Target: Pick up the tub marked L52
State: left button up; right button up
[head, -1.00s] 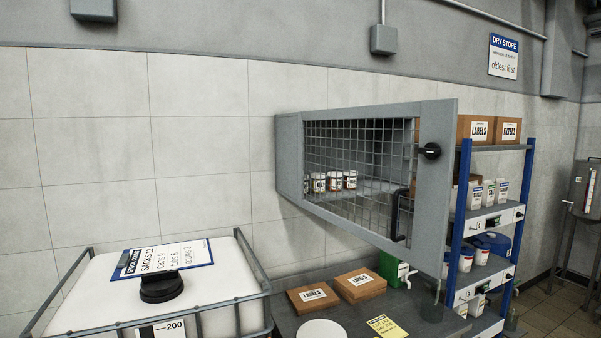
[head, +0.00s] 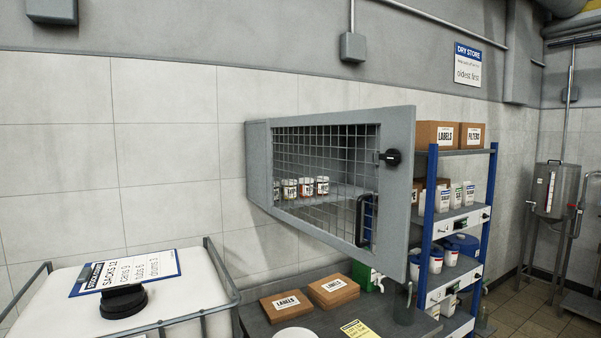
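No marking L52 can be read on any tub in the head view. White tubs with blue lids (head: 436,262) stand on a lower shelf of the blue-framed rack at the right; their labels are too small to read. Small labelled jars (head: 306,187) stand in a row behind the mesh door of the grey wall cabinet (head: 258,165). The cabinet's door, with a black knob (head: 391,158) and a black handle (head: 366,220), looks closed. Neither of my grippers shows in the view.
A white tank (head: 180,315) in a metal cage stands at the lower left with a clipboard (head: 125,272) on it. Two cardboard boxes (head: 334,290) lie on the dark bench under the cabinet. A steel vessel (head: 553,190) stands at the far right, with tiled floor (head: 520,300) before it.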

aim_at(414, 269)
jog(key=i+l+z, duration=0.15)
jog(key=l+z, duration=0.3)
jog(key=i+l+z, duration=0.2)
jog(key=l+z, duration=0.2)
jog(key=i+l+z, duration=0.25)
jog(key=z, duration=0.2)
jog(key=i+l+u, duration=0.15)
jog(key=i+u, duration=0.2)
jog(key=i, duration=0.15)
jog(key=i+l+u, duration=0.3)
jog(key=i, duration=0.15)
jog(key=i+u, duration=0.15)
jog(key=u, duration=0.25)
jog(key=i+u, duration=0.2)
jog(key=u, duration=0.15)
jog(key=i+u, duration=0.15)
jog(key=u, duration=0.25)
jog(key=i+l+u, duration=0.1)
jog(key=u, duration=0.3)
jog(key=i+l+u, duration=0.3)
jog(key=i, duration=0.2)
